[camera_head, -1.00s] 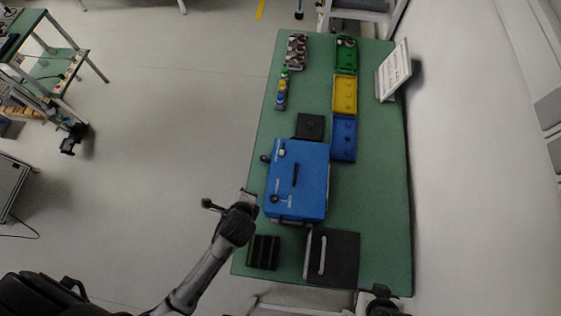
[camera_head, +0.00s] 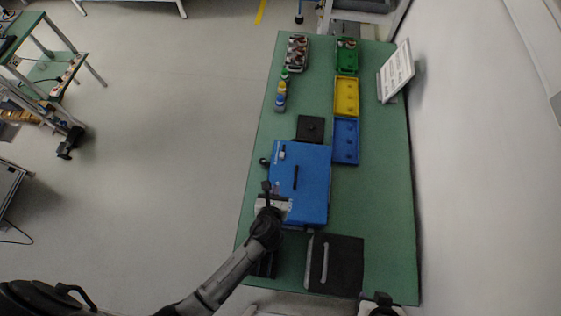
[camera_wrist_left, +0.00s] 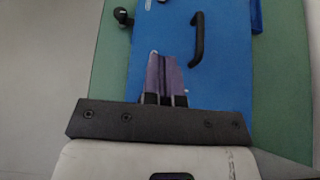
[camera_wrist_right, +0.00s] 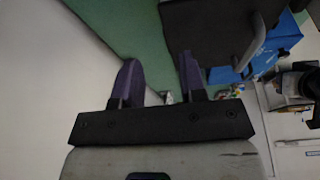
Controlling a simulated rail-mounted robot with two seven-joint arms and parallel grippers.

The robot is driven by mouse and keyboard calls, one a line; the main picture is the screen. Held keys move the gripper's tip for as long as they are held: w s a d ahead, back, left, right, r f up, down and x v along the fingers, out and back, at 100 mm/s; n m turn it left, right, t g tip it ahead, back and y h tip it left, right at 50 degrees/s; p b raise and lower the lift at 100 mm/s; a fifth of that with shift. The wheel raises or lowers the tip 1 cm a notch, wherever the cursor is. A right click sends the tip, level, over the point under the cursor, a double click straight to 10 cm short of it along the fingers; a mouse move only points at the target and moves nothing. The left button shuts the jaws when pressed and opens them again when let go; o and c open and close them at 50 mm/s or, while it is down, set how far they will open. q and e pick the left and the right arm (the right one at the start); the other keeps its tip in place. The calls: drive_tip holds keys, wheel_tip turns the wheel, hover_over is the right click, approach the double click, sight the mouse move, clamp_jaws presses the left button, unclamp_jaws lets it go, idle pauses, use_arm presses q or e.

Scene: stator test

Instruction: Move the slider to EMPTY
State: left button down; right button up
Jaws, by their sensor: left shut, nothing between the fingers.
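The blue box (camera_head: 314,200) stands on the green table, with a black bar handle (camera_head: 296,178) on top. The handle also shows in the left wrist view (camera_wrist_left: 197,40). A small pale part (camera_head: 282,155) is near the box's far left corner. I cannot make out which part is the slider, and the EMPTY label is not legible. My right gripper (camera_wrist_right: 158,68) is open and empty at the table's near right end.
A dark case (camera_head: 345,265) lies nearer me, right of my left arm. Blue (camera_head: 345,142), yellow (camera_head: 346,97) and green (camera_head: 346,58) trays line the right side. Small bottles (camera_head: 281,92) and a sign (camera_head: 396,72) stand farther back. Free table lies right of the box.

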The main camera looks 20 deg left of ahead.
drive_tip(key=shift+a, duration=0.1)
use_arm(q)
drive_tip(key=b, duration=0.1)
approach(281, 157)
drive_tip(key=w+f, duration=0.1)
drive_tip(key=f, duration=0.1)
drive_tip(key=w+f, duration=0.1)
drive_tip(key=f, duration=0.1)
drive_tip(key=shift+w+a, duration=0.2)
use_arm(e)
drive_tip(key=shift+f, duration=0.55)
use_arm(q)
drive_tip(key=shift+w+a+r, duration=0.1)
drive_tip(key=shift+w+a, duration=0.05)
drive_tip(key=shift+w, duration=0.35)
drive_tip(key=shift+w+a+r, duration=0.1)
drive_tip(key=shift+w+a, duration=0.05)
drive_tip(key=shift+w, duration=0.4)
use_arm(e)
drive_tip(key=shift+r, duration=0.1)
use_arm(q)
drive_tip(key=shift+w+a+f, duration=0.1)
drive_tip(key=shift+w+a, duration=0.1)
drive_tip(key=shift+w, duration=0.5)
